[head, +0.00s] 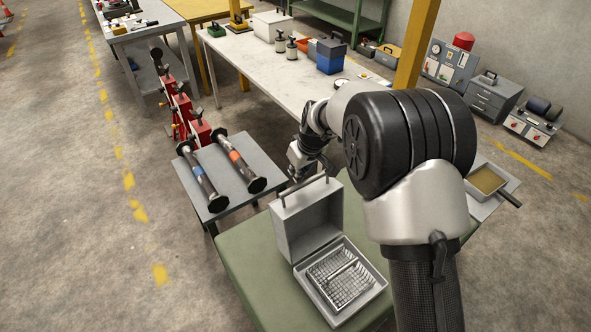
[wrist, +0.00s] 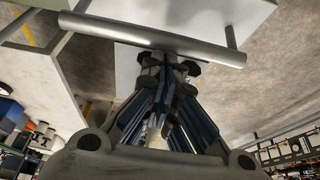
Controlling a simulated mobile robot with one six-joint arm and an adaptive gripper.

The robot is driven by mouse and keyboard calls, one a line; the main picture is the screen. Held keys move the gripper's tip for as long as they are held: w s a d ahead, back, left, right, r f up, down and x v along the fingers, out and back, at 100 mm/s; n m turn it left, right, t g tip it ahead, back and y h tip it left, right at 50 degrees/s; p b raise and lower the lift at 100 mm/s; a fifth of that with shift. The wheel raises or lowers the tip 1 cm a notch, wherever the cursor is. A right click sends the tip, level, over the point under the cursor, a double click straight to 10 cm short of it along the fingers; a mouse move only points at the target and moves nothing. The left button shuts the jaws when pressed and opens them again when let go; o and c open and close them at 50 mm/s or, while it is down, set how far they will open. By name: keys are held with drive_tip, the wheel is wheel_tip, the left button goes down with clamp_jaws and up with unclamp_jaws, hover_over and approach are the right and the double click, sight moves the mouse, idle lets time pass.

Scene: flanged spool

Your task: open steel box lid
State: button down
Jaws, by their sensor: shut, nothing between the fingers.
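The steel box (head: 376,293) stands on a green-topped table, with a wire basket (head: 338,280) inside it. Its grey lid (head: 307,224) stands upright at the box's far side, so the box is open. A bar handle (head: 303,187) is on the lid's upper edge. In the wrist view the handle (wrist: 150,38) crosses the top of the picture, close by the fingertips. My gripper (head: 312,172) is shut and empty behind the lid, near the handle. Its fingers also show in the wrist view (wrist: 165,65). I cannot tell whether they touch the handle.
A grey table (head: 229,207) at left holds two flanged spools (head: 203,178) (head: 238,163). The green table (head: 255,262) has bare room left of the box. A long white bench (head: 255,55) stands behind. A tray with a handle (head: 486,181) lies at right.

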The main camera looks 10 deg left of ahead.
drive_tip(key=shift+s+d+b, duration=0.2)
drive_tip(key=shift+d+b, duration=0.15)
drive_tip(key=shift+b, duration=0.75)
drive_tip(key=s+d+r+b, duration=0.2)
drive_tip(key=s+d+b, duration=0.4)
drive_tip(key=d+b, duration=0.1)
drive_tip(key=shift+s+d+r+t+y+b, duration=0.15)
drive_tip(key=shift+s+t+y+b, duration=0.2)
drive_tip(key=shift+t+y+b, duration=0.05)
